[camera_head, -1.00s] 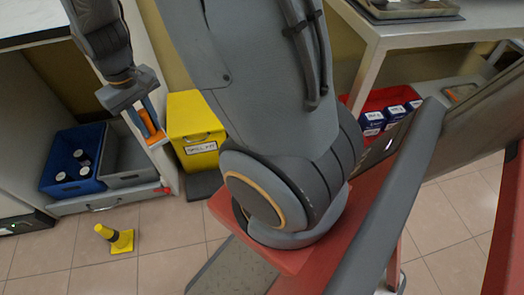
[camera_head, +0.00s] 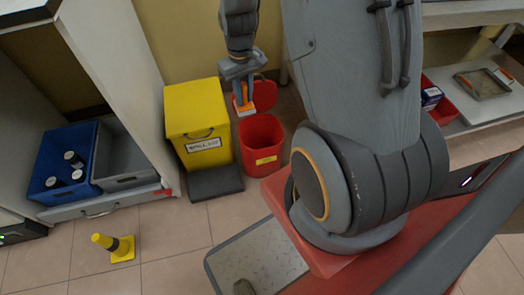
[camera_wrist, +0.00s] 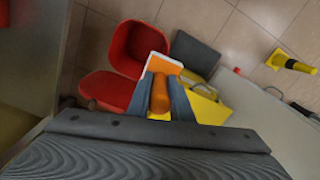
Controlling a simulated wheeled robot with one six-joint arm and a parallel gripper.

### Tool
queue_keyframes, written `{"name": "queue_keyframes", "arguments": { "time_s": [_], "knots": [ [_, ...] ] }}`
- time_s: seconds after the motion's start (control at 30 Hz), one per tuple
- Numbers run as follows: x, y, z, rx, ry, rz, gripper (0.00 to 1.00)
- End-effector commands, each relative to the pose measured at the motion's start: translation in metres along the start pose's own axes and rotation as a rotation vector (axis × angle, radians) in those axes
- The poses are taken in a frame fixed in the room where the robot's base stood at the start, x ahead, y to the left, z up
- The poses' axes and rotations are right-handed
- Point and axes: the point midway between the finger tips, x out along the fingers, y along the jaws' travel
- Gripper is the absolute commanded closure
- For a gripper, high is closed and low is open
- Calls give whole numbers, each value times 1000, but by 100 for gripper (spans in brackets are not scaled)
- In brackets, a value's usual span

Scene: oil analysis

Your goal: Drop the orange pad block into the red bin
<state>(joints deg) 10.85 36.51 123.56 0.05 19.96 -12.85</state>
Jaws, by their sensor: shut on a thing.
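My gripper (camera_head: 240,98) is shut on the orange pad block (camera_head: 244,109), an orange block with a white edge. The block also shows between the fingers in the wrist view (camera_wrist: 160,94). The red bin (camera_head: 262,158) stands on the floor with its lid open and a yellow label on its front. In the head view the block is above and slightly left of the bin's opening. In the wrist view the block overlaps the near right part of the red bin (camera_wrist: 124,48). The exact height above the rim cannot be told.
A yellow spill kit box (camera_head: 198,112) stands left of the bin, with a dark grey pedal or mat (camera_head: 216,182) before it. A blue crate (camera_head: 42,168) and a grey crate (camera_head: 124,160) sit on the left shelf.

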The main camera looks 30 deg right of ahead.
Motion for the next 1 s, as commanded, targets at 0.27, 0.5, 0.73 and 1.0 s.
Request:
{"name": "queue_keyframes", "arguments": {
  "time_s": [0.27, 0.5, 0.73, 1.0],
  "knots": [
    [106, 69, -9, -15, -1, -1, 100],
    [134, 87, -9, -27, 2, 1, 100],
    [145, 87, -9, -28, 1, 1, 100],
    [172, 87, -9, -28, 1, 0, 100]
  ]
}}
